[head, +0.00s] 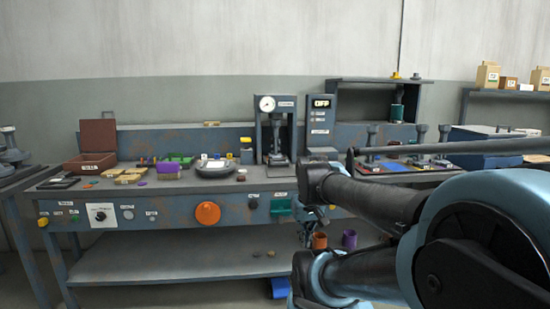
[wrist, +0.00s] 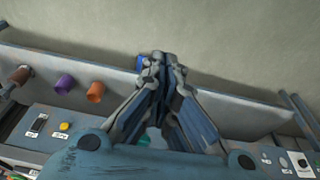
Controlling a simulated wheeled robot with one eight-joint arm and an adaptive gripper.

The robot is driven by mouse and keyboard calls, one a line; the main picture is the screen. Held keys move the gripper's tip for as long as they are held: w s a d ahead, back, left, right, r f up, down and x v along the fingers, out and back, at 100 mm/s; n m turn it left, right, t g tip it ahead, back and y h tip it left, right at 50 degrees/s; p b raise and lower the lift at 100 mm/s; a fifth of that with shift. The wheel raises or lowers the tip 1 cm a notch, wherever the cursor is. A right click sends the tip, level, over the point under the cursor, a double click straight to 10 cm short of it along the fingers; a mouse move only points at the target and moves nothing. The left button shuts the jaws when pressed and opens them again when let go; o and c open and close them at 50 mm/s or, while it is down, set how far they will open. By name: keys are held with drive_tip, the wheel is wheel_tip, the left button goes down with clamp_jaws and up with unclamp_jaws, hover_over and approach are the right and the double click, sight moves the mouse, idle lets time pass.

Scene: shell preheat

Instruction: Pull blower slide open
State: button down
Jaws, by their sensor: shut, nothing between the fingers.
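No part can be read for sure as the blower slide, since the labels are too small. A teal-green piece (head: 281,208) sits on the bench's front panel under a small label, just left of my gripper. In the wrist view a bit of green (wrist: 152,138) shows low behind my fingers, mostly hidden by them. My gripper (wrist: 163,60) is shut and empty, its fingertips together. In the head view my gripper (head: 306,236) hangs in front of the bench's front panel, partly hidden by my arm. I see no contact with the teal-green piece.
A large orange knob (head: 207,213) and a white dial plate (head: 101,215) are on the front panel. An orange cup (head: 320,241) and a purple cup (head: 349,238) are below the bench top. A gauge press (head: 276,130) stands on top. The lower shelf (head: 160,268) is mostly bare.

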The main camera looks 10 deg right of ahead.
drive_tip(key=w+r+t, duration=0.1)
drive_tip(key=w+r, duration=0.9)
drive_tip(key=w, duration=0.5)
drive_tip(key=w+r+t, duration=0.1)
drive_tip(key=w+r, duration=0.2)
drive_tip(key=w, duration=0.8)
drive_tip(key=w+r+t, duration=0.1)
drive_tip(key=w+r, duration=0.2)
drive_tip(key=w, duration=0.8)
drive_tip(key=w+r+t, duration=0.1)
drive_tip(key=w+r, duration=0.2)
drive_tip(key=w, duration=0.8)
drive_tip(key=w+f+t, duration=0.1)
drive_tip(key=w+f, duration=0.2)
drive_tip(key=w, duration=1.5)
drive_tip(key=x, duration=0.9)
drive_tip(key=shift+w+d, duration=0.15)
drive_tip(key=shift+d, duration=0.05)
drive_tip(key=shift+s+f, duration=0.15)
drive_tip(key=shift+s, duration=1.8)
